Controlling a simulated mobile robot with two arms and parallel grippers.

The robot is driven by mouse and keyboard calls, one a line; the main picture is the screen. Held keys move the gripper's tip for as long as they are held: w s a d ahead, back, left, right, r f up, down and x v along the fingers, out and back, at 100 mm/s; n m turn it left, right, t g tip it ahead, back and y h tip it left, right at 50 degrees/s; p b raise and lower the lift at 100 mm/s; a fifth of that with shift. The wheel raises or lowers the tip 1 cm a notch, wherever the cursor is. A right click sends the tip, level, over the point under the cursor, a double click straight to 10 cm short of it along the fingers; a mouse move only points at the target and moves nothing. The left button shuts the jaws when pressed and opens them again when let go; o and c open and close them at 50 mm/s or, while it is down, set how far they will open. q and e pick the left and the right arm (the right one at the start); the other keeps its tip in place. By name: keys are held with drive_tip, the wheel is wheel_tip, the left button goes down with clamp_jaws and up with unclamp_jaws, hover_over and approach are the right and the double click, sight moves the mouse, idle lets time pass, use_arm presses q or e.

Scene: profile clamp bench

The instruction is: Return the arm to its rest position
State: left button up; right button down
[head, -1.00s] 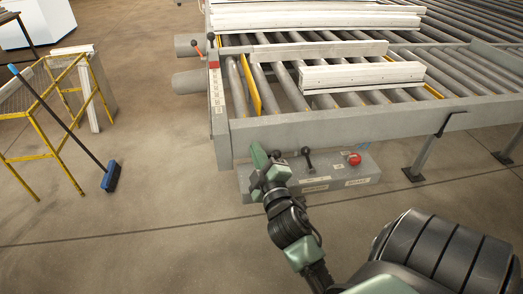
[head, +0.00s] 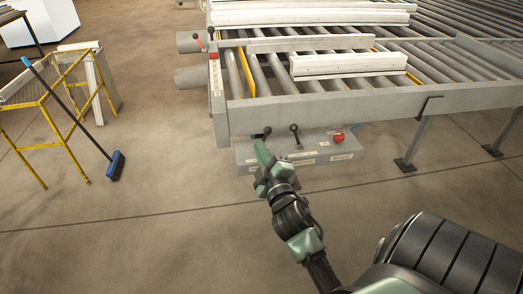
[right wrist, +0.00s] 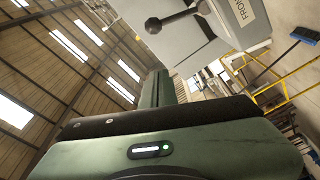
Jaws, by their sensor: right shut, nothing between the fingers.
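My right gripper (head: 262,157) shows in the head view in front of the grey control box (head: 345,150), near its left end. The gripper is shut and empty. In the right wrist view its green body (right wrist: 160,155) fills the lower part, and a grey panel with a black-knobbed lever (right wrist: 170,20) and a label stands above it. In the head view a black-knobbed lever (head: 295,130) rises from the box, and another dark knob (head: 266,131) shows just above the gripper; I cannot tell whether they touch. My left gripper is not in view.
The roller conveyor (head: 370,103) stands behind the box, with white profiles (head: 348,64) on it. A red button (head: 339,137) sits on the box. A yellow-framed stand (head: 62,143) and a blue broom (head: 116,165) are at the left. The floor between is clear.

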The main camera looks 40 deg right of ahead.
drive_tip(key=s+a+f+m+g+y, duration=0.15)
drive_tip(key=a+f, duration=0.25)
drive_tip(key=f, duration=0.8)
drive_tip(key=s+a+f+g+y, duration=0.2)
drive_tip(key=s+a+f+g, duration=0.1)
drive_tip(key=f, duration=1)
drive_tip(key=s+a+f+m+g+y, duration=0.1)
drive_tip(key=s+a+f+g+y, duration=0.2)
drive_tip(key=f, duration=0.9)
drive_tip(key=s+a+f+g, duration=0.2)
drive_tip(key=s+f, duration=0.5)
drive_tip(key=s+a+f+g, duration=0.2)
drive_tip(key=s+a+f, duration=0.1)
drive_tip(key=s+f, duration=0.35)
drive_tip(key=s+f+m+g, duration=0.1)
drive_tip(key=s+f, duration=0.2)
drive_tip(key=s, duration=0.4)
drive_tip(key=s+a+f+g, duration=0.1)
drive_tip(key=s+f+g, duration=0.1)
drive_tip(key=s, duration=0.6)
drive_tip(key=s+f+m+g, duration=0.1)
drive_tip(key=s+f+g, duration=0.1)
drive_tip(key=s+f, duration=0.2)
drive_tip(key=s+y, duration=0.1)
drive_tip(key=s, duration=0.2)
drive_tip(key=shift+s+a+f+m, duration=0.15)
drive_tip(key=shift+a+f+m, duration=0.1)
drive_tip(key=shift+m, duration=0.1)
drive_tip(key=shift+s+d, duration=0.1)
